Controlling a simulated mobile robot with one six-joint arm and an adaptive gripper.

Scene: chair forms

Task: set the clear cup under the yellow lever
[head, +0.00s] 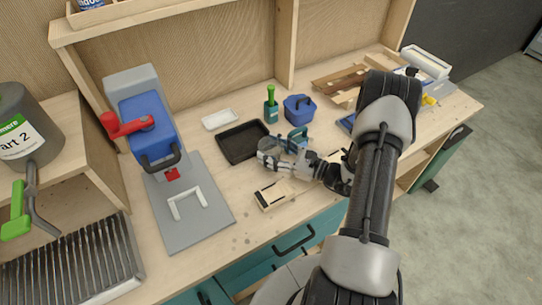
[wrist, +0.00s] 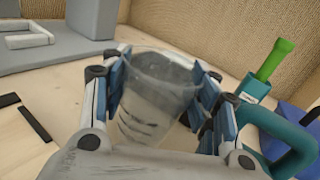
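The clear cup (wrist: 152,98) is between the blue-padded fingers of my gripper (wrist: 160,92), which press on it from both sides. In the head view the cup (head: 270,148) is at the end of my gripper (head: 280,155), over the middle of the bench; I cannot tell whether it touches the bench. I see no yellow lever. A blue machine (head: 150,122) with a red lever (head: 122,126) stands to the left on a grey base (head: 205,215) with a white U-shaped bracket (head: 188,203). A grey drum (head: 30,120) marked "Part 2" has a green lever (head: 15,212).
A teal handled thing (wrist: 280,140) is close to my gripper's right. A ribbed grate (head: 75,265) is front left.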

